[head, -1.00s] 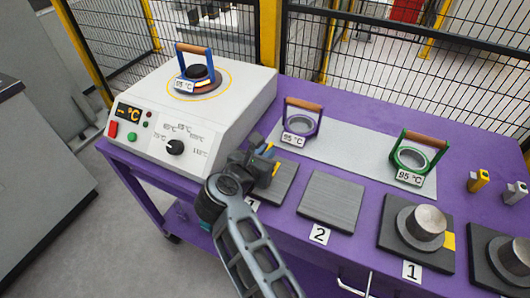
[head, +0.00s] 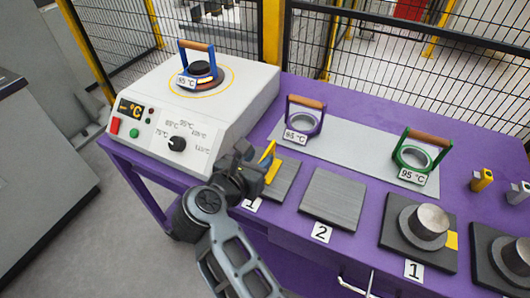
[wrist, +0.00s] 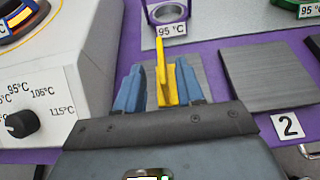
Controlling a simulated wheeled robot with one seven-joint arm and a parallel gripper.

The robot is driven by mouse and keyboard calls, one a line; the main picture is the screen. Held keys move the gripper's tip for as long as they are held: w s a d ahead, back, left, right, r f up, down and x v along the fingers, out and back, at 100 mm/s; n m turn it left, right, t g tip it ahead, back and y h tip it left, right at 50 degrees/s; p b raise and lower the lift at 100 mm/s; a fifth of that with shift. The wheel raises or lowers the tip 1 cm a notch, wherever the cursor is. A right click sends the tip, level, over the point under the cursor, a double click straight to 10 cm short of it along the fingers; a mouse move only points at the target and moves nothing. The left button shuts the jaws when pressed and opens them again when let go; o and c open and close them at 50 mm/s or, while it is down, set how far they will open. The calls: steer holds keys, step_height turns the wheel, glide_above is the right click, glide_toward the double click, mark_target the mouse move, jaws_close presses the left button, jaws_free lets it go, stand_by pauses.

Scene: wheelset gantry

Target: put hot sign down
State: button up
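The hot sign (head: 270,163) is a yellow upright plate with a bent foot. It stands over the dark pad labelled 1 (head: 285,182), at the left of the row of pads. In the wrist view the sign (wrist: 163,75) is between the two blue fingers. My gripper (wrist: 161,88) looks open around it: a gap shows at the left finger, and the sign is close to or against the right one. It also shows in the head view (head: 262,165). The sign's face and whether its foot touches the pad cannot be made out.
A white heater (head: 215,120) with a blue-framed ring (head: 198,78) stands at the left. A purple-framed ring (head: 303,125) and a green-framed ring (head: 415,158) stand on a grey plate behind. Pad 2 (head: 333,198) is empty. Metal hubs (head: 432,222) are at the right.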

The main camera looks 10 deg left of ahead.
steer(key=v, duration=0.6)
steer(key=s+d+r+n+t+h, duration=0.25)
steer(key=s+d+n, duration=0.3)
steer(key=d, duration=0.75)
steer(key=s+d+r+n+t+h, duration=0.1)
steer(key=s+d+n+t, duration=0.4)
steer(key=d, duration=0.7)
steer(key=s+d+n+g+y, duration=0.2)
steer(key=s+n+y, duration=0.2)
steer(key=s+n, duration=0.9)
steer(key=s+d+n+g+y, duration=0.2)
steer(key=s+n+g+y, duration=0.1)
steer(key=s+n, duration=1)
steer(key=r+n+y, duration=0.1)
steer(key=n, duration=0.2)
steer(key=shift+d, duration=0.2)
